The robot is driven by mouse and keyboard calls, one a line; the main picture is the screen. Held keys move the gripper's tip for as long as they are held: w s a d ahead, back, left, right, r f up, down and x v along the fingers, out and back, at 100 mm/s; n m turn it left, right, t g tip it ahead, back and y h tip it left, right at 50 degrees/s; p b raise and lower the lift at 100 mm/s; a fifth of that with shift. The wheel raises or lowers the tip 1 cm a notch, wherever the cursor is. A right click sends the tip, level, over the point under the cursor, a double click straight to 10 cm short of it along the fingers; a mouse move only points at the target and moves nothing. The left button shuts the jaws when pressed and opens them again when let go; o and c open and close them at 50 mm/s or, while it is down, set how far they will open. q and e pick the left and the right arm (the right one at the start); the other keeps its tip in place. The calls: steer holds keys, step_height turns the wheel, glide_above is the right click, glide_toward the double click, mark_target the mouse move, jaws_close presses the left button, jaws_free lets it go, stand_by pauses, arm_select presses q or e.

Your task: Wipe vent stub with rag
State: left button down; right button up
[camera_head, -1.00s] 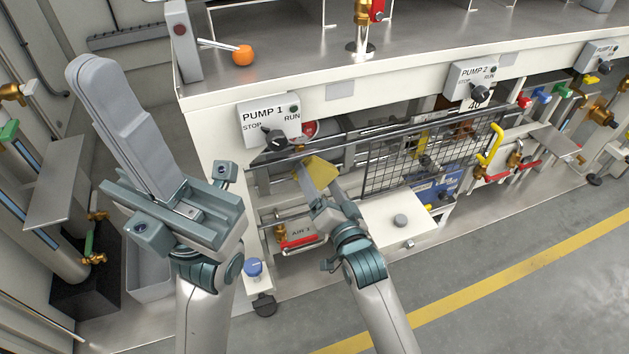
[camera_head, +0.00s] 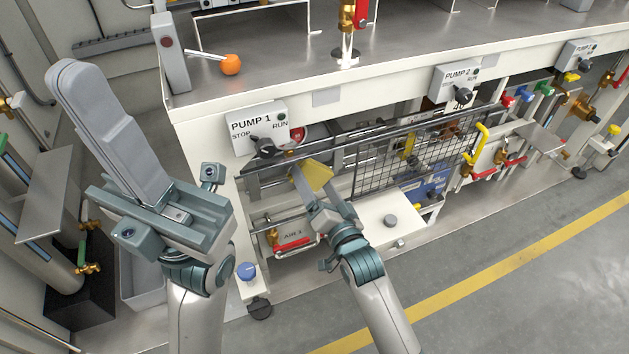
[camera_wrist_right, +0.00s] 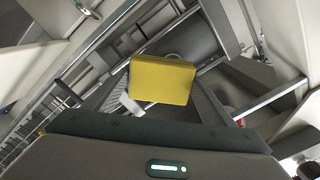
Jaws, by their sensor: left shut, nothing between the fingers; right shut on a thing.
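The yellow rag (camera_head: 319,178) is a small folded block. It also shows in the wrist view (camera_wrist_right: 162,80). My right gripper (camera_head: 312,190) is shut on it and holds it under the bench's front edge, below and right of the PUMP 1 panel. In the wrist view the rag stands out in front of the gripper, with metal rails and grey parts behind it. My left gripper (camera_head: 78,80) is shut and empty, pointing up at the left of the head view. I cannot clearly pick out the vent stub; a small brass-coloured piece (camera_head: 289,153) shows near the rag.
The PUMP 1 panel (camera_head: 257,128) is fixed on the bench front. A black mesh guard (camera_head: 405,165) stands just right of the rag, with a yellow handle (camera_head: 480,144). A red-handled AIR 1 valve (camera_head: 291,244) lies below. The grey floor at the front right is clear.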

steer(key=shift+a, duration=0.1)
steer(key=shift+s+a+p, duration=0.2)
steer(key=shift+a, duration=0.45)
steer(key=shift+s+a+p, duration=0.15)
steer(key=shift+a, duration=0.45)
steer(key=shift+a, duration=0.2)
steer(key=shift+s+a+p, duration=0.2)
steer(key=shift+s+a, duration=0.05)
steer(key=shift+a, duration=0.35)
steer(key=shift+s+a+p, duration=0.2)
steer(key=shift+s+a, duration=0.05)
steer(key=shift+a, duration=0.35)
